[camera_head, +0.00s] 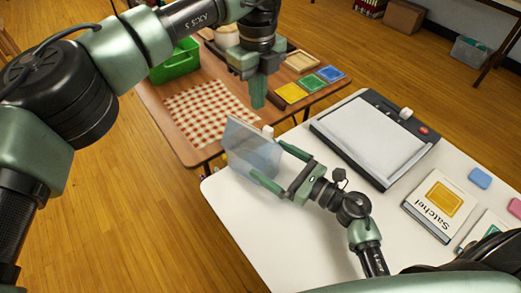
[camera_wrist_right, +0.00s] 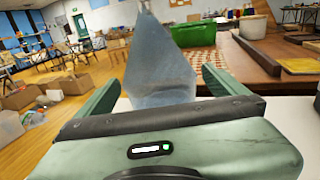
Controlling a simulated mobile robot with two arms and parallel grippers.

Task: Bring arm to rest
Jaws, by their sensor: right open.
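My right gripper (camera_head: 272,166) is low over the near left corner of the white table (camera_head: 290,240). Its two fingers are spread apart. A translucent blue-grey sheet-like item (camera_head: 250,146) stands upright at these fingers. In the right wrist view the item (camera_wrist_right: 158,65) rises between the open fingers, and I cannot tell whether either finger touches it.
The wooden table (camera_head: 150,105) holds a green bin (camera_head: 178,62), a red checked cloth (camera_head: 205,108) and coloured squares (camera_head: 292,92). On the white table are a flat grey-topped device (camera_head: 370,135), a "Satchel" packet (camera_head: 440,205) and a blue block (camera_head: 480,178). The white table's front middle is clear.

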